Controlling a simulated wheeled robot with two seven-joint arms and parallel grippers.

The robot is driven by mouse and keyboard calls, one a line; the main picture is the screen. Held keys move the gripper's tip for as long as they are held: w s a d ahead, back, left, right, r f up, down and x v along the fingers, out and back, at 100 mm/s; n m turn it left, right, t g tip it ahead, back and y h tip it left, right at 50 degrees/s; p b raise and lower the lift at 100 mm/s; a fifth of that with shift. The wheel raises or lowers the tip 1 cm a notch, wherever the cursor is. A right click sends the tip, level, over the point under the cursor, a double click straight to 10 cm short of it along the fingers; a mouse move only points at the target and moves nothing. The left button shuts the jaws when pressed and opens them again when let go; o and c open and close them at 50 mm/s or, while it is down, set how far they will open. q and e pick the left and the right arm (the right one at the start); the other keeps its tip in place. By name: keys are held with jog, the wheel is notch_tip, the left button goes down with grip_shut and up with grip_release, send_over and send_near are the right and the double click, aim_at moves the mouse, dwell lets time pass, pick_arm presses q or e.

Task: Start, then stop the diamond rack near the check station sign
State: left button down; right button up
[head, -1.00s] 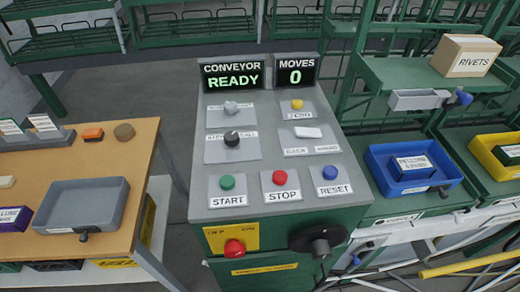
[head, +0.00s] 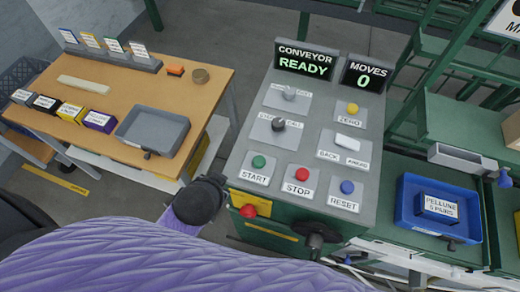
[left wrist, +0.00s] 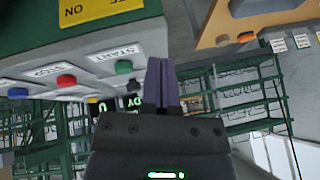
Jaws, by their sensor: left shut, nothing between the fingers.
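The grey control panel (head: 232,190) has a screen (head: 304,62) reading CONVEYOR READY and another (head: 369,76) reading MOVES 0. Its front row holds a green START button (head: 258,161), a red STOP button (head: 302,174) and a blue RESET button (head: 347,187). Two selector knobs, an upper (head: 290,93) and a lower (head: 279,124), sit behind. In the left wrist view, my left gripper (left wrist: 162,65) has its purple fingers shut and empty, beside the green START button (left wrist: 124,67) and apart from it. In the head view its fingers are hidden. No diamond rack or check station sign is recognisable.
A wooden table (head: 190,85) with a grey tray (head: 182,112) and labelled boxes stands left. A red knob (head: 248,210) and black handle (head: 315,233) project from the panel's front. A blue bin (head: 405,205) lies right. A white sign (head: 510,20) is cut off.

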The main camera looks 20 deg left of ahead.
pick_arm(q)
jog(key=w+r+m+t+y+p, duration=0.1)
jog(key=w+r+m+t, duration=0.1)
jog(key=w+r+t, duration=0.4)
jog(key=w+r+m+t+p, duration=0.15)
jog(key=w+r, duration=0.25)
jog(key=r, duration=0.5)
jog(key=w+d+r+m+t+h, duration=0.3)
jog(key=d+r+m+t+h, duration=0.35)
jog(key=m, duration=0.65)
jog(key=s+d+f+m+g+h, duration=0.1)
jog(key=d+f+m+g+h, duration=0.2)
jog(key=m+g, duration=0.35)
jog(key=s+d+f+m+g+h, duration=0.1)
jog(key=d+f+m+g+h, duration=0.1)
jog(key=f+m+g+h, duration=0.45)
jog(key=a+f+m+g+y, duration=0.1)
jog(key=a+f+m+y, duration=0.3)
jog(key=a+f+y, duration=0.1)
jog(key=shift+a+y, duration=0.3)
jog(key=shift+y, duration=0.5)
